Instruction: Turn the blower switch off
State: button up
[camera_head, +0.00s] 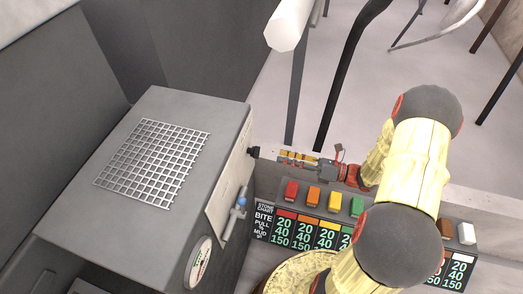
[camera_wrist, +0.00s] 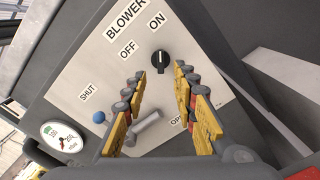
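The blower switch (camera_wrist: 160,62) is a black rotary knob on a pale panel (camera_wrist: 90,70), labelled BLOWER, OFF and ON. Its light mark points up in the wrist view, toward the ON label (camera_wrist: 157,20); the OFF label (camera_wrist: 128,50) is to its left. In the head view the knob (camera_head: 254,152) sticks out from the grey box's right face. My gripper (camera_wrist: 160,76) is open, its yellow fingers on either side of the knob's line in the wrist view. In the head view my gripper (camera_head: 282,157) is just right of the knob, with a small gap.
A lever (camera_head: 238,212) with a blue ball is below the knob, between SHUT and a partly hidden label. A round gauge (camera_head: 199,262) is on the same box (camera_head: 120,230). Coloured buttons (camera_head: 313,196) and a chart stand below my arm. A white-ended post (camera_head: 288,25) rises behind.

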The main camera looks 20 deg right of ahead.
aim_at(254, 152)
jog(key=b+x, duration=0.2)
jog(key=x, duration=0.6)
jog(key=shift+d+f, duration=0.1)
jog(key=shift+c, duration=1.3)
jog(key=c, duration=0.4)
grip_shut()
